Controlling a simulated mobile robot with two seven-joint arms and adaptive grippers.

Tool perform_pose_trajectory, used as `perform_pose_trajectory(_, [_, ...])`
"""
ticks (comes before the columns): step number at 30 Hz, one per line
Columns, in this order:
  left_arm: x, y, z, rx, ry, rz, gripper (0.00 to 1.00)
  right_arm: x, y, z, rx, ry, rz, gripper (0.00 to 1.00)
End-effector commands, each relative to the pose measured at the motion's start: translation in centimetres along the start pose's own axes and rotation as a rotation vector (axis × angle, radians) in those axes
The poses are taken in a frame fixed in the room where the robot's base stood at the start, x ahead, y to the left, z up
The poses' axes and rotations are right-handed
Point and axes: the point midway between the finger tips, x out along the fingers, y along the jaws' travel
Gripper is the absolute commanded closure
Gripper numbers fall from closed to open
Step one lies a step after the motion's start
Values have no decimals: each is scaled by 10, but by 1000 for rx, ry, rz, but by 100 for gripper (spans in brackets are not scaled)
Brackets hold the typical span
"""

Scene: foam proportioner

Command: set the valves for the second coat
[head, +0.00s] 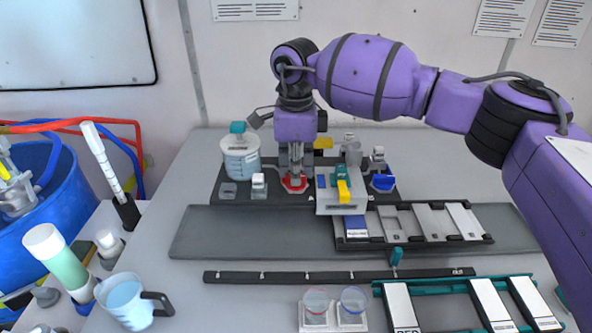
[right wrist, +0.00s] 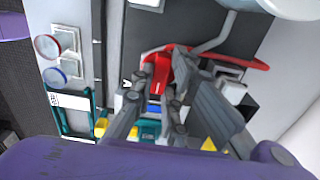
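My right gripper (head: 295,180) points down over the red valve (head: 302,187) on the dark board. In the right wrist view my right gripper (right wrist: 164,80) has its fingers drawn in on both sides of the red handle (right wrist: 159,76), with no clear gap; the fingers partly hide it. The blue valve (head: 383,183) is on the right of the board. A grey block with a yellow lever (head: 343,190) and a teal part (head: 341,171) stands between the two valves. A lidded container of pale liquid (head: 241,160) stands left of the gripper. My left gripper is not in view.
A slotted rack (head: 465,240) with pale cards and one blue card lies right of centre. In front are a dark rail (head: 285,278), two round dishes, and a teal rack (head: 440,288). A jug (head: 128,302) and a blue drum (head: 62,215) are at left.

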Motion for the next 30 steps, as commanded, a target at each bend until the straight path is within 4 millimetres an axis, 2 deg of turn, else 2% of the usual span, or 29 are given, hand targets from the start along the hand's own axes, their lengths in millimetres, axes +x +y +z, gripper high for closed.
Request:
perform_pose_trajectory(1, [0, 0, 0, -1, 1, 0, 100, -1, 0, 1, 1, -2, -1, 81])
perform_pose_trajectory(4, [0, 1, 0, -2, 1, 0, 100, -1, 0, 0, 1, -2, -1, 68])
perform_pose_trajectory(13, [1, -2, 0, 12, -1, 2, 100, -1, 0, 0, 0, -1, -1, 68])
perform_pose_trajectory(16, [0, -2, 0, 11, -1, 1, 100, -7, 0, 0, 0, -2, -2, 68])
perform_pose_trajectory(20, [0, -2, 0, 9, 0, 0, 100, -27, -1, 0, 0, -2, -4, 68])
perform_pose_trajectory(30, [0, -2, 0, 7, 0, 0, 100, -96, -1, 0, 0, -1, -3, 68])
